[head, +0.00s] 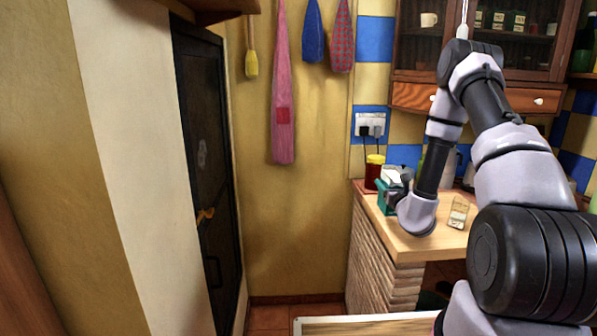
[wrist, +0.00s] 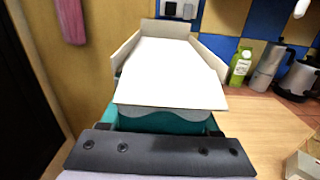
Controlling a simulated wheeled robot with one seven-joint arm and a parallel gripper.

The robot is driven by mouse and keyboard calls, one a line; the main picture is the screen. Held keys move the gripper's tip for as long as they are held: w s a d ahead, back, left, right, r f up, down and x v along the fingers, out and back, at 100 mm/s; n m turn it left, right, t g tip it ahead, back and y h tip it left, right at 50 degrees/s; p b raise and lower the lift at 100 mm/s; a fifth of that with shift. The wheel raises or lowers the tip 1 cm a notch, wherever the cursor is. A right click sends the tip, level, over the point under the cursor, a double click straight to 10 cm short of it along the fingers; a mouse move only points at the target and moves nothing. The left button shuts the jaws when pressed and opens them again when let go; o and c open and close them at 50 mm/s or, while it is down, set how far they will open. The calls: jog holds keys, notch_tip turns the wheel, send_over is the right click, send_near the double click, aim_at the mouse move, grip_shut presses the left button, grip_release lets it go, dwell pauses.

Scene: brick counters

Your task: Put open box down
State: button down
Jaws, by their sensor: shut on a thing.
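The open box (head: 386,201) is teal with pale flaps and a white inside. In the head view it is at the left back part of the wooden counter (head: 432,240), partly covered by my gripper (head: 396,192). In the wrist view the box (wrist: 168,72) fills the middle, flaps spread, its teal near side just beyond the dark gripper bar. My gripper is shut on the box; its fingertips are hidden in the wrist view. I cannot tell whether the box's bottom touches the counter.
A red jar with a yellow lid (head: 374,171) stands behind the box. A small pale box (head: 458,212) stands to its right. A green bottle (wrist: 240,67), a moka pot (wrist: 268,66) and a kettle (wrist: 299,77) stand further right. Bare counter (wrist: 262,122) lies between.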

jog(key=s+a+f, duration=0.1)
jog(key=s+a, duration=0.2)
jog(key=a, duration=0.1)
jog(key=w+d+r, duration=0.2)
jog(key=w+d, duration=0.1)
jog(key=d, duration=0.4)
jog(key=w+d+r, duration=0.2)
jog(key=w+d, duration=0.1)
jog(key=d, duration=0.3)
jog(key=shift+s+d+f, duration=0.1)
jog(key=shift+d+f, duration=0.15)
jog(key=shift+f, duration=1.45)
jog(key=shift+d+f, duration=0.3)
jog(key=shift+f, duration=1.35)
jog(key=shift+s+d+f, duration=0.1)
jog(key=shift+d+f, duration=0.15)
jog(key=shift+f, duration=1.45)
jog(key=shift+f, duration=0.15)
jog(key=shift+c, duration=0.6)
grip_release()
